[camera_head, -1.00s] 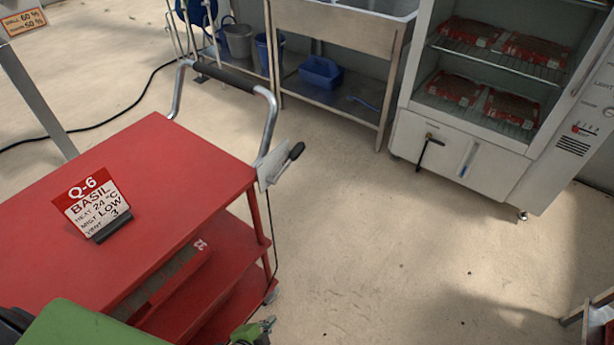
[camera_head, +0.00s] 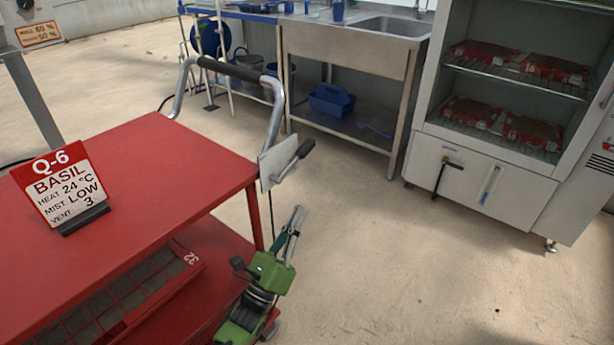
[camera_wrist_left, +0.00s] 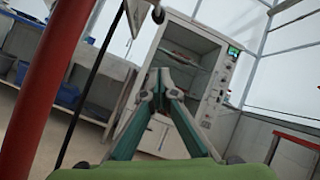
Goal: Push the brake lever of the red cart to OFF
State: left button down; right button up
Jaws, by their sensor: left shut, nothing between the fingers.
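The red cart (camera_head: 130,160) stands at the left, with a grey push handle at its far end. Its brake lever (camera_head: 304,149) has a black grip and sticks out up and to the right from a pale plate (camera_head: 277,163) at the cart's corner. My left gripper (camera_head: 298,212) is shut and empty, pointing up below the lever and apart from it. In the left wrist view, the closed fingers (camera_wrist_left: 160,75) show beside a red cart post (camera_wrist_left: 42,90). A plate and dark knob (camera_wrist_left: 158,14) show at the top edge. OFF markings cannot be read. My right gripper is out of view.
A sign (camera_head: 66,188) stands on the cart top, and a seed tray (camera_head: 125,300) lies on its lower shelf. A sink bench (camera_head: 355,45) and a white cabinet (camera_head: 480,185) stand behind. The floor (camera_head: 400,270) right of the cart is clear.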

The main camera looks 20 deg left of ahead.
aim_at(296, 161)
pick_arm(q)
jog(key=shift+r+h, duration=0.1)
jog(key=shift+h, duration=0.2)
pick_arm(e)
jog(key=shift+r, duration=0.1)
pick_arm(q)
jog(key=w+r, duration=0.7)
jog(key=r, duration=0.1)
jog(key=shift+w+a+r+p, duration=0.15)
jog(key=shift+w+r+p, duration=0.15)
jog(key=shift+w+r, duration=0.05)
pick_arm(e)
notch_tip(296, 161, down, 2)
